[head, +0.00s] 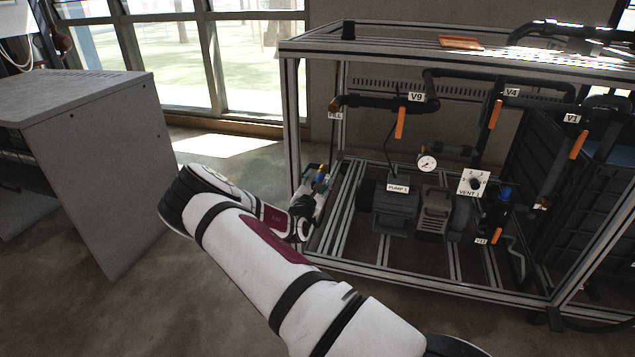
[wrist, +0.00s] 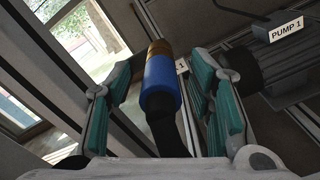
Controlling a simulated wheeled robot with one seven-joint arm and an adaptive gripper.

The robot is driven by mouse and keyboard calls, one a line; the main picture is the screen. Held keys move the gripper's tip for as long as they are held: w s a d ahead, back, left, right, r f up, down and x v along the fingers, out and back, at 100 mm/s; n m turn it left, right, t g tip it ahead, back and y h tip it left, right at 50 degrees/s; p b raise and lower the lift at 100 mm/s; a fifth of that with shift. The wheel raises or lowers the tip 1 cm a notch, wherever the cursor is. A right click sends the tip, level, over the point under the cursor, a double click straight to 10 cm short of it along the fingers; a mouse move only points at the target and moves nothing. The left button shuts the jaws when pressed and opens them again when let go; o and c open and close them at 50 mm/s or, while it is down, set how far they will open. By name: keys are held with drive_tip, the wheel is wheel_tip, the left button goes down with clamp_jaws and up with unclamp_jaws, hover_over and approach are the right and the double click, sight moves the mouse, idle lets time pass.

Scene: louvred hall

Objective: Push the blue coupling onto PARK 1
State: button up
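The blue coupling (wrist: 161,84) has a brass end (wrist: 159,48) and sits on a black hose (wrist: 167,132). In the wrist view it lies between the teal-padded fingers of my gripper (wrist: 160,72), brass end pointing away. The fingers are apart, and gaps show on both sides of the coupling, narrower on the right. In the head view the coupling (head: 320,178) shows small beside my gripper (head: 316,196), at the left end of the frame rig.
Metal rig posts (head: 292,125) stand close to my gripper. PUMP 1 (head: 397,205), a gauge (head: 427,163) and orange-handled valves (head: 400,122) fill the rig to the right. A grey cabinet (head: 110,180) stands left. The floor between cabinet and rig is clear.

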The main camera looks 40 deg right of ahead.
drive_tip(key=v, duration=0.7)
drive_tip(key=shift+p, duration=0.3)
drive_tip(key=shift+a, duration=0.1)
drive_tip(key=v, duration=1.2)
